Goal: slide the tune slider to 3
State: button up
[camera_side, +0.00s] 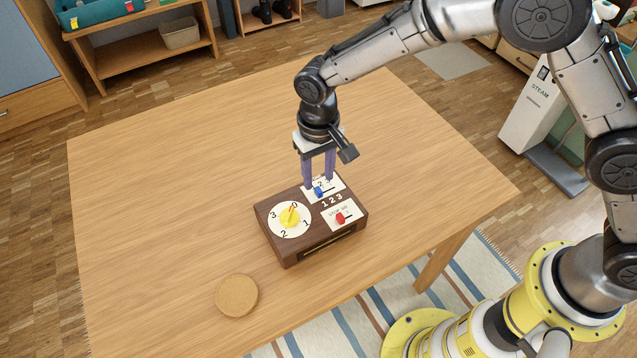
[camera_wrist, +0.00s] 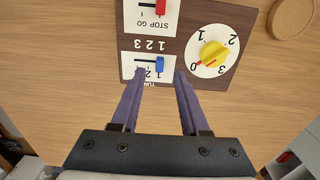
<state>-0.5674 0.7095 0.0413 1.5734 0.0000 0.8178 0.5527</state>
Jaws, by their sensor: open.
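A dark wooden box (camera_side: 318,238) lies on the table. Its white tune panel (camera_wrist: 137,60) carries a blue slider knob (camera_side: 319,191) in a short slot, with the numbers 1 2 3 beside it. The blue knob (camera_wrist: 159,65) sits toward the slot end by the 1, the end nearer the yellow dial. My gripper (camera_side: 319,184) is open over the tune panel, pointing down. In the wrist view, my gripper (camera_wrist: 155,75) has one finger either side of the knob, the right finger nearer. I cannot tell whether the fingers touch the panel.
The box also has a yellow dial (camera_side: 289,217) with its red pointer near 0, and a red STOP/GO slider (camera_side: 340,218). A round cork coaster (camera_side: 237,295) lies in front of the box. The wooden table (camera_side: 170,180) is clear left and behind.

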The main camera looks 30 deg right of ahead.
aim_at(318, 190)
jog(key=shift+f, duration=1.95)
jog(key=shift+c, duration=0.3)
grip_shut()
jog(key=shift+r, duration=0.1)
